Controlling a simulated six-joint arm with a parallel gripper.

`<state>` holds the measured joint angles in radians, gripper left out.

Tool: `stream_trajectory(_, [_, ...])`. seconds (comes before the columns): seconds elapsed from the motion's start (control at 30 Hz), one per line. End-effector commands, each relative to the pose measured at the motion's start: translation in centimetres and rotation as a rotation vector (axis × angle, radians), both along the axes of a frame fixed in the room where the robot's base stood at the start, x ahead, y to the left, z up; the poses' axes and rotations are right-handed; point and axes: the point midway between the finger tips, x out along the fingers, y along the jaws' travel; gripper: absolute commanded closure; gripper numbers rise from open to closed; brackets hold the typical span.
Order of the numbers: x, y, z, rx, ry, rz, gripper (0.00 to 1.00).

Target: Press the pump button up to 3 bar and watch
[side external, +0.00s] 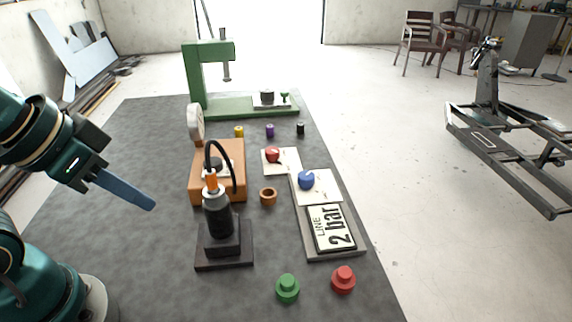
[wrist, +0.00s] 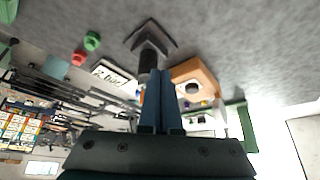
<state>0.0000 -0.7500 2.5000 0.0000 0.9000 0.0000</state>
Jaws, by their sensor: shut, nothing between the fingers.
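A green button (side external: 288,289) and a red button (side external: 343,280) stand at the front of the dark table; neither is labelled as the pump. The sign (side external: 334,228) reads "LINE 2 bar". A black cylinder (side external: 217,222) with an orange and silver top stands on a dark stepped base (side external: 224,258); a black hose curves behind it. A round gauge (side external: 196,121) stands by an orange block (side external: 231,165), its face not readable. My gripper (side external: 151,206) is shut and empty, in the air left of the cylinder. Its fingers also show in the wrist view (wrist: 158,74).
A green press frame (side external: 194,80) stands at the back. A red ball (side external: 272,155) and a blue ball (side external: 306,180) sit on pale plates. A brown ring (side external: 268,196) and small yellow, purple and black pieces lie between.

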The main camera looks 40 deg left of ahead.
Motion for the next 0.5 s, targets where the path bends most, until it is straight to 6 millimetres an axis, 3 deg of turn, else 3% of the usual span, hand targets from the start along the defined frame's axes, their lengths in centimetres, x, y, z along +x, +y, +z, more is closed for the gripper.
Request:
stream_trajectory(0.13, [-0.1, -0.3, 0.1, -0.03, 0.005, 0.031, 1.0])
stream_trajectory(0.23, [0.6, -1.6, 1.4, -0.137, -0.003, 0.095, 1.0])
stream_trajectory(0.5, [6.0, -3.5, 4.9, -0.532, 0.117, 0.451, 1.0])
